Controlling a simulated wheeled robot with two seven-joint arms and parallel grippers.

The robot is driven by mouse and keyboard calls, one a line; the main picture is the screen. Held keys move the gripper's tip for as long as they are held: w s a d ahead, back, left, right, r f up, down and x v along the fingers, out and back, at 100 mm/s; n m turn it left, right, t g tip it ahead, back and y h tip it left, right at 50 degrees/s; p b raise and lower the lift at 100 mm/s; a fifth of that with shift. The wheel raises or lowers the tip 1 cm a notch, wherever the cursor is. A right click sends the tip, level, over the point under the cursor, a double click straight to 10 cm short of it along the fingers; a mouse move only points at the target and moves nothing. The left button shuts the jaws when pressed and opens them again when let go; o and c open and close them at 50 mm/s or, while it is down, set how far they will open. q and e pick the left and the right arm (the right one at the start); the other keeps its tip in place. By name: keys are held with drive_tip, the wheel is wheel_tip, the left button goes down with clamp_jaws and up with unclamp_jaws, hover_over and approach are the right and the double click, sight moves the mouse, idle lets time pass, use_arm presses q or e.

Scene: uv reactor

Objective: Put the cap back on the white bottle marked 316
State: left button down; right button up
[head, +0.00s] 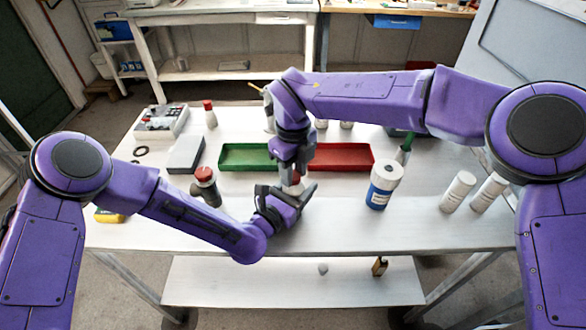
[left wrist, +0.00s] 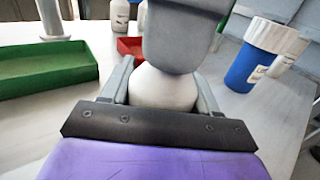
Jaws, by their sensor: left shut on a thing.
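My left gripper (head: 293,192) is shut on a white bottle (left wrist: 162,88) near the middle of the table. In the left wrist view the bottle's rounded white body sits between my two left fingers (left wrist: 162,90). My right gripper (head: 293,170) points straight down right above the bottle, and its grey body covers the bottle's top in the left wrist view (left wrist: 185,40). The cap and the marking 316 are hidden or too small to make out. I cannot tell whether the right fingers hold the cap.
A green tray (head: 232,158) and a red tray (head: 358,157) lie behind the grippers. A blue-and-white container (head: 381,190) and two white cylinders (head: 457,191) stand at right. A dark red-topped bottle (head: 205,184) and a grey box (head: 187,155) are at left. The front strip is mostly clear.

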clamp_jaws()
drive_tip(key=o, duration=1.2)
unclamp_jaws()
use_arm(q)
drive_tip(key=shift+c, duration=0.9)
unclamp_jaws()
use_arm(e)
wheel_tip(320, 180, up, 12)
use_arm(q)
drive_tip(key=b+v, duration=0.2)
drive_tip(key=v, duration=0.7)
drive_tip(key=shift+s+a+b, duration=0.25)
drive_tip(key=shift+s+b, duration=0.05)
drive_tip(key=shift+b, duration=0.1)
drive_tip(key=shift+s+a, duration=0.2)
drive_tip(key=shift+s, duration=0.15)
use_arm(e)
wheel_tip(320, 180, down, 3)
drive_tip(key=shift+r, duration=0.1)
